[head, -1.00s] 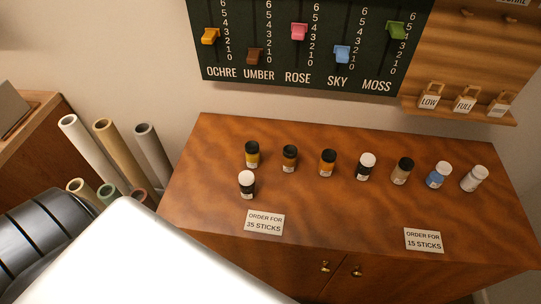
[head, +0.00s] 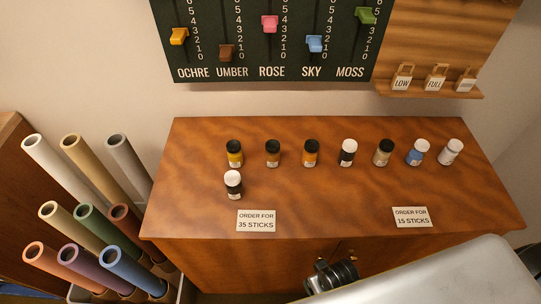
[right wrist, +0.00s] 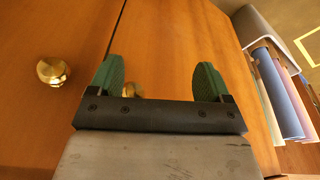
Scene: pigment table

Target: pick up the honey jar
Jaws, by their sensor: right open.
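Several small jars stand in a row on the wooden cabinet top (head: 330,205) in the head view. No label reads as honey, so I cannot tell which is the honey jar. Two black-lidded jars look amber-yellow: the leftmost jar (head: 234,158) and the third jar (head: 311,158). The second jar (head: 272,159), also black-lidded, looks darker amber-brown. My right gripper (right wrist: 158,75) shows in the right wrist view, open with nothing between its green fingers, facing the cabinet's front doors, apart from the jars. My left gripper is out of view.
The row continues right with a white-lidded dark jar (head: 347,157), a tan jar (head: 384,157), a blue jar (head: 417,157) and a pale jar (head: 450,156). Another white-lidded dark jar (head: 233,189) stands in front. Order cards (head: 256,221) lie near the front edge. Rolled tubes (head: 88,245) stand left.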

